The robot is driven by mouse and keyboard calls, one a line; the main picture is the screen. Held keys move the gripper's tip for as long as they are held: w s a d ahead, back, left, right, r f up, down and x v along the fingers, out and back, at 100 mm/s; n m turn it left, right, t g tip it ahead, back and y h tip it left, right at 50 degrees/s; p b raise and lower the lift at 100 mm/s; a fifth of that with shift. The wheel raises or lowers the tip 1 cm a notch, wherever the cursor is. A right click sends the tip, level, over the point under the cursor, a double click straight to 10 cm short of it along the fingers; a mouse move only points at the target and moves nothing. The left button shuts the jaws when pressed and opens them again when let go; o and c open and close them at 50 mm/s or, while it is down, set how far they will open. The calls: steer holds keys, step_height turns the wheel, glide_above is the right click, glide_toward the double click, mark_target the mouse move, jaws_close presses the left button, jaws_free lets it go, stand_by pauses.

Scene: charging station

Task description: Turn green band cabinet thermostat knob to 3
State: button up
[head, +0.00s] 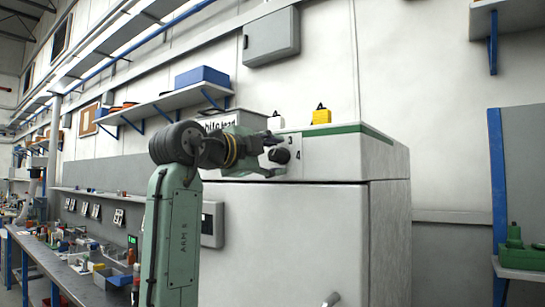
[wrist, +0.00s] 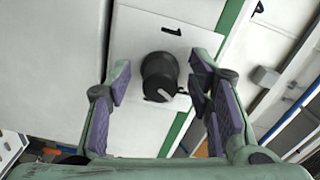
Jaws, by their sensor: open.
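The cabinet (head: 300,220) has a green band (head: 345,130) along its top edge, which also shows in the wrist view (wrist: 228,18). In the wrist view the round knob (wrist: 158,72) has a white pointer mark, toward the lower side of the picture. My gripper (head: 270,148) is open at the knob. Its purple-padded fingers (wrist: 160,80) stand on both sides of the knob, with visible gaps.
A yellow object (head: 321,116) stands on the cabinet top. A grey wall box (head: 271,37) hangs above. A shelf with a blue bin (head: 202,77) is behind my arm. A cabinet handle (head: 331,299) sits low on the door. A cluttered workbench is at left.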

steer(key=v, duration=1.2)
stand_by(0.3)
